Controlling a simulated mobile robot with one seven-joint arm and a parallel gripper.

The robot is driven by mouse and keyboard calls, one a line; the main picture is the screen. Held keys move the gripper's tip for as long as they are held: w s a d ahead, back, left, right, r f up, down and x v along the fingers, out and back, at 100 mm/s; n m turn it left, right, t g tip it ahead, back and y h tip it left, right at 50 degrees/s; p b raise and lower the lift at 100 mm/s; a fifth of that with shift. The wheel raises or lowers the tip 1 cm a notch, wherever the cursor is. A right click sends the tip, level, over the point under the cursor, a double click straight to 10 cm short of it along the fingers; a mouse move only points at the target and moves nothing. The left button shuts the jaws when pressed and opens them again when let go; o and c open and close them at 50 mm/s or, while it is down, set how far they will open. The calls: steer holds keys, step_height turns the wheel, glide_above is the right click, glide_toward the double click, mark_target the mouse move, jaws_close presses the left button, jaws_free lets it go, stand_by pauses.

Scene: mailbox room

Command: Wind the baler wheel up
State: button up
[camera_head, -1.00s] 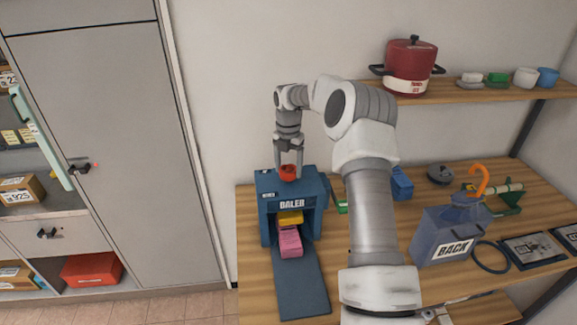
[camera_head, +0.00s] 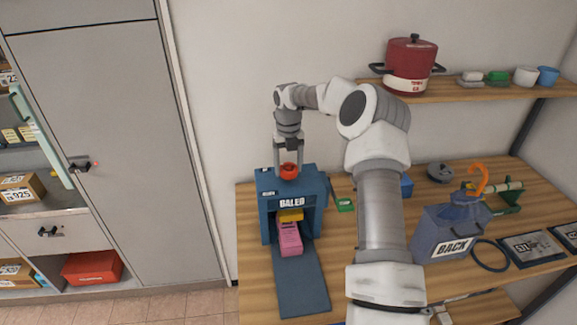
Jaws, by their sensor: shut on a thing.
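The baler (camera_head: 266,215) is a blue box-shaped press standing at the left end of the wooden table. Its red wheel (camera_head: 289,171) sits on top. My gripper (camera_head: 288,168) comes straight down from above and is shut on the red wheel, one finger on each side. A yellow block (camera_head: 290,216) shows inside the baler's opening, high up under the label. A pink block (camera_head: 289,240) lies below it at the mouth, where a dark blue ramp (camera_head: 300,284) slopes toward the front.
A blue-grey "BACK" container (camera_head: 450,232) with an orange hook stands right of my arm. A dark ring (camera_head: 491,257) and flat plates (camera_head: 538,246) lie beside it. A red pot (camera_head: 411,62) sits on the shelf above. A grey cabinet (camera_head: 110,150) is at the left.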

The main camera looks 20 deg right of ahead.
mark_target(288, 167)
steer(key=shift+n, duration=0.3)
steer(key=o, duration=1.3)
steer(key=shift+o, duration=0.2)
step_height(288, 167, up, 17)
steer(key=shift+r, duration=0.2)
